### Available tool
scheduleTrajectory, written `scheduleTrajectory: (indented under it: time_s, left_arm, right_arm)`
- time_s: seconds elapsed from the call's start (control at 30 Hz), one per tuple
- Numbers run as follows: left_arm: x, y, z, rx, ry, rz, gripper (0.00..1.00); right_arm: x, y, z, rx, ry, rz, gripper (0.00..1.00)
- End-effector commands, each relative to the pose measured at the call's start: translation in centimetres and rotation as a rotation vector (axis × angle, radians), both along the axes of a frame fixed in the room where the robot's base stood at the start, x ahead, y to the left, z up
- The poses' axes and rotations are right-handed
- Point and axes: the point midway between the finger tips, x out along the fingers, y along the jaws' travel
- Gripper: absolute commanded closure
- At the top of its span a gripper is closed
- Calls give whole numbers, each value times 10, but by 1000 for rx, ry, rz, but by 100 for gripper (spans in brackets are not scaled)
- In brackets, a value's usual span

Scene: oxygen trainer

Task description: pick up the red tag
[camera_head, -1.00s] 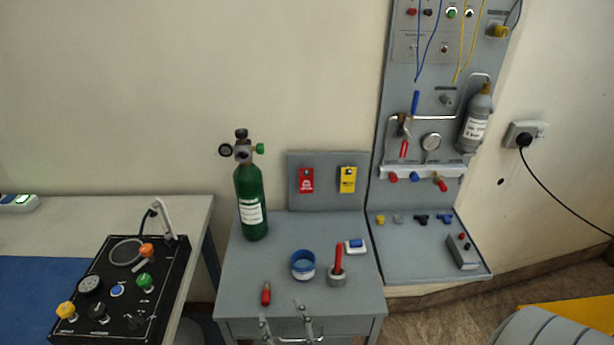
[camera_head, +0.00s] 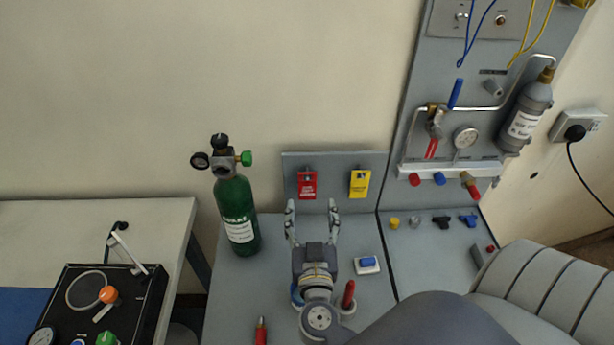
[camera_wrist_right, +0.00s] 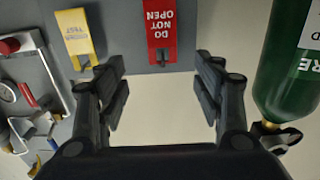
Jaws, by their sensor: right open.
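The red tag (camera_head: 307,186) hangs on the small grey back panel, left of a yellow tag (camera_head: 359,184). In the right wrist view the red tag (camera_wrist_right: 162,25) reads "DO NOT OPEN" and lies ahead, between the lines of the two fingers. My right gripper (camera_head: 312,207) is open and empty, pointing at the panel just below the red tag, apart from it. Its open fingers also show in the right wrist view (camera_wrist_right: 163,90). My left gripper is not in view.
A green oxygen cylinder (camera_head: 237,212) stands left of the gripper, close to the right-hand finger in the wrist view. A blue-and-white block (camera_head: 367,264), a red-handled tool (camera_head: 348,295) and a red pen-like item (camera_head: 261,332) are on the grey table (camera_head: 232,285). A valve panel (camera_head: 408,130) stands at right.

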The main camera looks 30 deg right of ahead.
Motion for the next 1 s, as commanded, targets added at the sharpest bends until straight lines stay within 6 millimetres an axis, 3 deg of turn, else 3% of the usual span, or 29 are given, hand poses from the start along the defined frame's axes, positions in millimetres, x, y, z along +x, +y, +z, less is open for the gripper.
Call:
scheduleTrajectory:
  time_s: [0.2, 0.3, 0.7, 1.0]
  left_arm:
    - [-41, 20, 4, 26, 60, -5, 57]
    - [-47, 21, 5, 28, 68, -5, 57]
    - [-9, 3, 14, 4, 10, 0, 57]
    - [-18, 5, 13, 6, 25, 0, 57]
  right_arm:
    - [30, -18, 2, -3, -3, 0, 38]
    - [35, -21, 1, -1, -2, 0, 38]
    - [78, -44, -1, -3, -3, 1, 38]
    - [81, -46, -2, -1, -2, 1, 41]
